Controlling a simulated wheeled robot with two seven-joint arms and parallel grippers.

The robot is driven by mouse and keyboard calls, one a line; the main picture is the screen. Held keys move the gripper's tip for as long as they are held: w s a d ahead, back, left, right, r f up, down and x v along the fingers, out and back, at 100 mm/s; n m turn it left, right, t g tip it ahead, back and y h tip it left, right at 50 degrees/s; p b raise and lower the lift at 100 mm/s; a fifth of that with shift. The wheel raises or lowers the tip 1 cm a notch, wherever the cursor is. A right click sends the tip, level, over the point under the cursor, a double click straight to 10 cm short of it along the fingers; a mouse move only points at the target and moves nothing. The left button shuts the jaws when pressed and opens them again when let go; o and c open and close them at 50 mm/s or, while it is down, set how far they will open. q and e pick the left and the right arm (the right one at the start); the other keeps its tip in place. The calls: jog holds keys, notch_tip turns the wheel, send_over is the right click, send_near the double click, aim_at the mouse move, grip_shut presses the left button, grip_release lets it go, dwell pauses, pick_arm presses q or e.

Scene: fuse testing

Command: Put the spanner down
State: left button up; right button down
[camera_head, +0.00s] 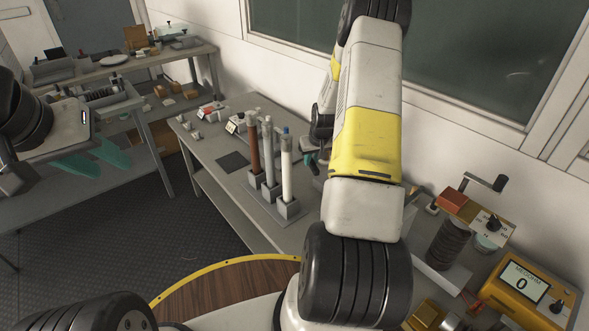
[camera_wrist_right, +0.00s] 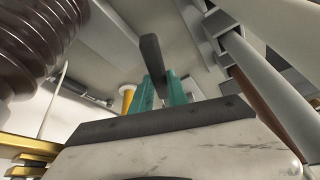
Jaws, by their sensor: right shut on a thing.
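The spanner (camera_wrist_right: 152,58) shows in the right wrist view as a dark grey bar standing up between the teal fingers of my right gripper (camera_wrist_right: 163,90). The gripper is shut on it. The spanner's far parts are hard to make out. In the head view my right arm hides most of this gripper and the spanner; only a bit of teal (camera_head: 309,160) shows left of the arm, over the workbench (camera_head: 205,150). My left gripper (camera_head: 96,158) is at the left of the head view, its two teal fingers apart and nothing seen between them, away from the workbench.
Three upright tubes, one brown (camera_head: 254,147) and two pale (camera_head: 286,172), stand on the bench left of my right arm. A yellow meter (camera_head: 525,285) and a ribbed dark insulator (camera_head: 447,243) stand at the right.

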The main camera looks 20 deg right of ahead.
aim_at(309, 192)
notch_tip(309, 192, down, 14)
jog(key=shift+f, duration=0.15)
dwell(0.3)
jog(key=shift+f, duration=0.1)
jog(key=c, duration=1.6)
grip_release()
jog(key=shift+o, duration=0.2)
